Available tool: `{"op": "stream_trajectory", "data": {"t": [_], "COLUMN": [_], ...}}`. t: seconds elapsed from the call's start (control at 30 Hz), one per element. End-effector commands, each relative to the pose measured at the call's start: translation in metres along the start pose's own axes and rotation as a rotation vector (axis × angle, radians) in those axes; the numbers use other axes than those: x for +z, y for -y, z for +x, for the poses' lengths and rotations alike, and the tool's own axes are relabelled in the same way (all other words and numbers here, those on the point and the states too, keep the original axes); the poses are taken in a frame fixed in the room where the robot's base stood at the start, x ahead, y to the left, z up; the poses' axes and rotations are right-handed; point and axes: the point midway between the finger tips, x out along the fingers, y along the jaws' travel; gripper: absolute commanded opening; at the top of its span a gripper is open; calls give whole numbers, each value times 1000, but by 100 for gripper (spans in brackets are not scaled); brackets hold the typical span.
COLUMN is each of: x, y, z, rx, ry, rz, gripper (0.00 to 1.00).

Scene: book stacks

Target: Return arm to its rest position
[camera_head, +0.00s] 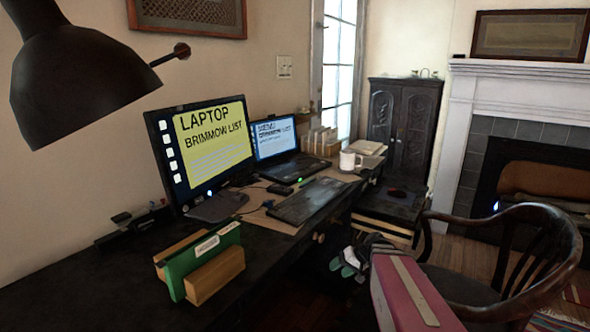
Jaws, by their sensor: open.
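My gripper (348,267) shows low in the picture, right of centre, in front of the desk's edge and left of the wooden chair. Its fingers point down and to the left, and it is open. It is small and dark here, and I make out nothing held between the fingers. It appears apart from the desk top.
The dark desk (80,287) bears a monitor (208,145), a laptop (283,166), a keyboard (305,201), a white mug (347,160) and a green book (202,256) between wooden blocks. A lamp (75,80) hangs upper left. The chair (548,222) stands close on the right.

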Motion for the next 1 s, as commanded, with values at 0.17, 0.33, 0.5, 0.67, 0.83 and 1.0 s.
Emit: {"op": "stream_trajectory", "data": {"t": [0.17,0.33,0.5,0.67,0.83,1.0], "x": [43,70,81,84,83,83], "y": [1,-4,-7,-9,-10,-10], "z": [9,4,-5,-9,-9,-9], "rx": [259,505,668,725,727,726], "ry": [130,189,196,193,193,194], "rz": [47,74,84,86,87,87], "gripper": [60,60,60,60,50,43]}}
